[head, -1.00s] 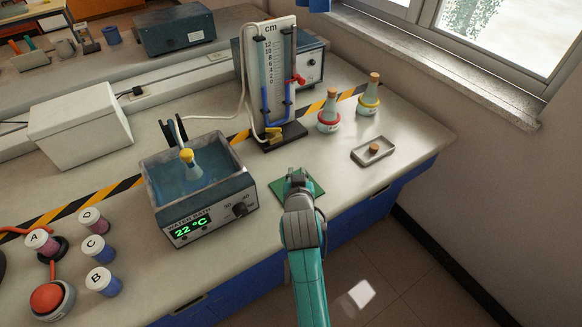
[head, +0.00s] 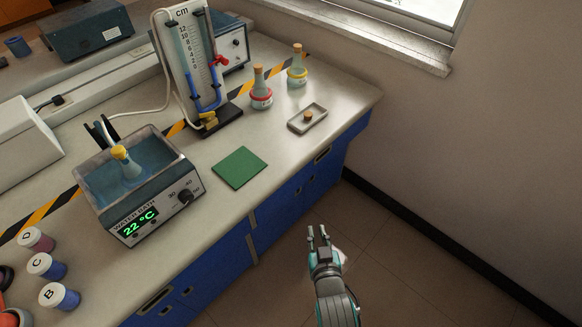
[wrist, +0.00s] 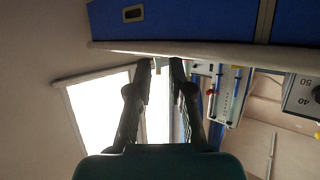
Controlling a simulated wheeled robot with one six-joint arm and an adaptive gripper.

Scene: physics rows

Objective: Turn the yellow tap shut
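The yellow tap (head: 209,119) sits low at the front of the manometer (head: 187,62), by its black base. I cannot tell whether it is open or shut. A red tap (head: 221,61) is higher on the manometer's right side. My gripper (head: 317,232) is open and empty, out past the bench's front edge over the floor, well to the right of and nearer than the yellow tap. The wrist view, upside down, shows my two fingers (wrist: 161,66) apart, with the manometer (wrist: 226,96) to their right. The yellow tap is not clear there.
A green mat (head: 239,167) lies bare on the bench before the manometer. The water bath (head: 155,207) holding a stoppered flask (head: 126,162) stands left of it. Two stoppered flasks, red-ringed (head: 261,92) and yellow-ringed (head: 297,68), and a small tray (head: 293,122) stand right.

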